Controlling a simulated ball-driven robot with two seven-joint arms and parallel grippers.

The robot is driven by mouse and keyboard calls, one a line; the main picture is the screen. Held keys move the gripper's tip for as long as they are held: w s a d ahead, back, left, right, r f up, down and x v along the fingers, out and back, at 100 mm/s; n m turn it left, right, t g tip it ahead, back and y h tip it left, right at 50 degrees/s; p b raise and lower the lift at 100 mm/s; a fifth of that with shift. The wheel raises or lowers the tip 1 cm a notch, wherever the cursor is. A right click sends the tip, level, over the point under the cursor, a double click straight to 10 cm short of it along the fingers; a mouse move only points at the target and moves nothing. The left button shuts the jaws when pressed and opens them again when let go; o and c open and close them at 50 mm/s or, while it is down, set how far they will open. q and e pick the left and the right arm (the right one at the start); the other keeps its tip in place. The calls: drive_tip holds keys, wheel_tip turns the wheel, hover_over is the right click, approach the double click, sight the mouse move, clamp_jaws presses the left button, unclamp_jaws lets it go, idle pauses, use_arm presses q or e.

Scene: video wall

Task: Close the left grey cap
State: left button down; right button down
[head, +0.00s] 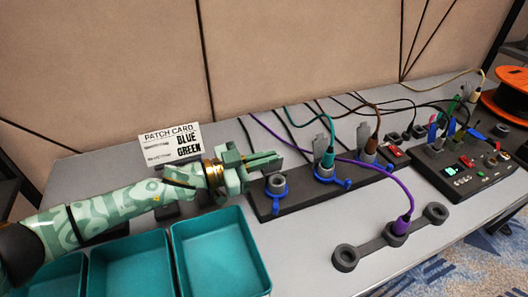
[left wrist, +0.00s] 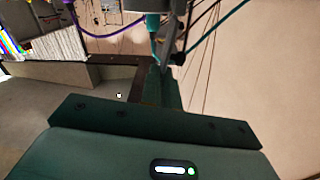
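My left gripper (head: 280,158) comes in from the left, with its fingers close together, just above and behind the leftmost socket (head: 277,184). This socket has a blue ring and sits on a dark panel (head: 262,207). No plug shows in it. The left grey cap cannot be made out and may be hidden behind the fingers. Upright grey caps show at the middle socket (head: 321,142) and the right socket (head: 363,134). In the left wrist view, the fingers (left wrist: 160,75) meet near the middle, with no held thing clearly visible. My right gripper is not in view.
A teal plug (head: 327,160) and a brown plug stand in the other sockets. A purple cable (head: 395,175) arches to a grey three-ring holder (head: 345,257). Teal bins (head: 262,268) stand at the front left. A patch card (head: 160,137) reads BLUE, GREEN.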

use_arm(q)
drive_tip(key=shift+s+m, duration=0.15)
drive_tip(key=shift+m, duration=0.15)
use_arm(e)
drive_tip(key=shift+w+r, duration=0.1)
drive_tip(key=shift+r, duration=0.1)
use_arm(q)
drive_tip(key=c, duration=1.6)
unclamp_jaws()
drive_tip(key=shift+c, duration=0.2)
